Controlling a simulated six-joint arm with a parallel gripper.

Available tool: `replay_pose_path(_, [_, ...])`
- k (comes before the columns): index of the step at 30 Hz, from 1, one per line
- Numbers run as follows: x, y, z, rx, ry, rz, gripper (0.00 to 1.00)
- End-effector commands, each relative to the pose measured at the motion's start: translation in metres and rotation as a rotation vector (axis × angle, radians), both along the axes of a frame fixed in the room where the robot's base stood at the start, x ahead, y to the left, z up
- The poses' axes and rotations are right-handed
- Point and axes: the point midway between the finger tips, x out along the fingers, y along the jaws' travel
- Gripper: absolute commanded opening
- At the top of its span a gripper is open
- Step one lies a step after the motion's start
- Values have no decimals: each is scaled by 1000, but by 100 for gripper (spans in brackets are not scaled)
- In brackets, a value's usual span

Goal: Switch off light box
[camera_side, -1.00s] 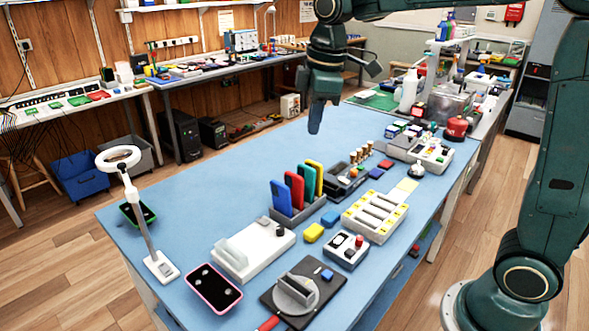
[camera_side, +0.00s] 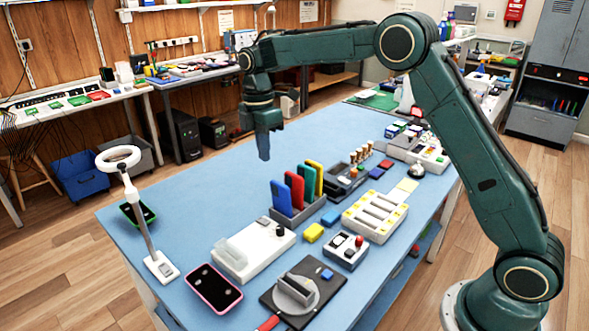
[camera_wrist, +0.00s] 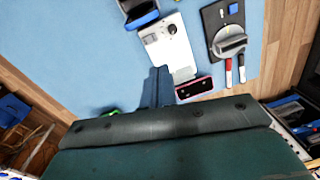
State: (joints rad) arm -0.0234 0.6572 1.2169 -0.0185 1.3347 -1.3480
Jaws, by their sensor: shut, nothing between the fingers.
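The light box seems to be the white box (camera_side: 250,250) with a dark knob near the front left of the blue table; nothing marks it by name. It also shows in the wrist view (camera_wrist: 180,62), with its knob beyond my fingertips. My gripper (camera_side: 263,152) is shut and empty, pointing down above the back half of the table, well apart from the white box. In the wrist view my gripper (camera_wrist: 157,80) overlaps the box's left edge in the picture. I cannot tell whether the box is lit.
A rack of colored phones (camera_side: 288,212) stands just behind the white box. A ring lamp (camera_side: 148,225) stands to its left and a pink-edged phone (camera_side: 215,288) lies in front. A black mat with a round holder (camera_side: 330,287) is to the right. The table's back left is clear.

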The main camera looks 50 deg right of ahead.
Motion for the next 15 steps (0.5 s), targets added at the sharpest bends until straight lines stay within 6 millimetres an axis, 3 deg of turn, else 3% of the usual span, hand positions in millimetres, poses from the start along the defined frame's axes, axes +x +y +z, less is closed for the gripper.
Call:
replay_pose_path(6, [20,2,-33,9,45,109,0])
replay_pose_path(15, [30,3,-53,16,72,180,0])
